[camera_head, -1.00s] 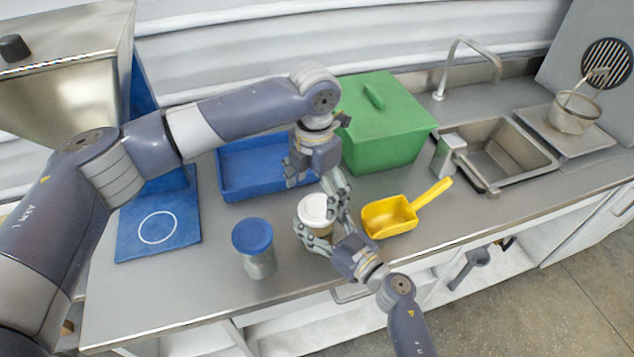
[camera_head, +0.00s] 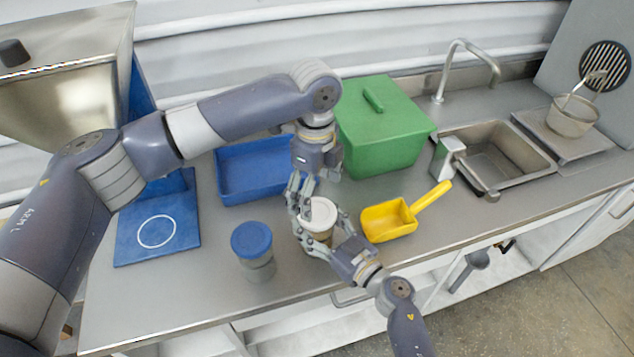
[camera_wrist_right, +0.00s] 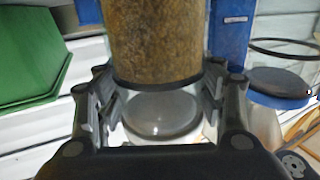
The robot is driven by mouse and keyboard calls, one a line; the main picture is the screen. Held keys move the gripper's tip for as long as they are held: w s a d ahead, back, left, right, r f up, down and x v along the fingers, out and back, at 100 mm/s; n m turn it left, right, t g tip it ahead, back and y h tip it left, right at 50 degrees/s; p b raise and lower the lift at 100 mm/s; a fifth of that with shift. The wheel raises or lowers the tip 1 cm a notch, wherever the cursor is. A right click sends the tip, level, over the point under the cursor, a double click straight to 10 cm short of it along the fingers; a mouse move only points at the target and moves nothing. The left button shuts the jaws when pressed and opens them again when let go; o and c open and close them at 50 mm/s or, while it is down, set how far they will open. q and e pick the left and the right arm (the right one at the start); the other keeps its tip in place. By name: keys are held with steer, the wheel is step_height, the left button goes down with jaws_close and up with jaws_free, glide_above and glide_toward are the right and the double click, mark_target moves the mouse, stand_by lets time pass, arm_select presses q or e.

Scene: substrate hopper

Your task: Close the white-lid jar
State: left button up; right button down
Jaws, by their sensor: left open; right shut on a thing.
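The white-lid jar (camera_head: 319,214) stands upright on the steel counter, with its white lid on top of it. In the right wrist view the jar (camera_wrist_right: 155,45) shows clear walls and brown grainy contents, with a clear lower part. My right gripper (camera_head: 322,240) is shut on the jar from the front right; its fingers flank the jar in the wrist view (camera_wrist_right: 160,108). My left gripper (camera_head: 303,207) points down from above, open, with its fingers at the lid's left side. I cannot tell whether they touch the lid, or how tightly the lid sits.
A blue-lid jar (camera_head: 252,248) stands to the left. A yellow scoop (camera_head: 390,221) lies to the right. A blue tray (camera_head: 233,180) and a green box (camera_head: 385,135) stand behind. A blue plate with a white ring (camera_head: 130,245) is at far left. The sink (camera_head: 497,160) is at right.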

arm_select(q)
steer(key=n, duration=0.3)
steer(key=shift+r+n, duration=0.1)
steer(key=shift+n, duration=0.3)
steer(key=n, duration=0.5)
steer(key=shift+r, duration=0.15)
steer(key=n, duration=0.4)
steer(key=shift+r, duration=0.1)
steer(key=n, duration=0.3)
steer(key=shift+r+n, duration=0.1)
steer(key=shift+n, duration=0.2)
steer(key=n, duration=0.7)
steer(key=shift+w+d+r, duration=0.1)
steer(key=shift+r, duration=0.1)
steer(key=n, duration=0.5)
steer(key=shift+r, duration=0.1)
steer(key=n, duration=0.3)
steer(key=shift+r+n, duration=0.1)
steer(key=shift+n, duration=0.3)
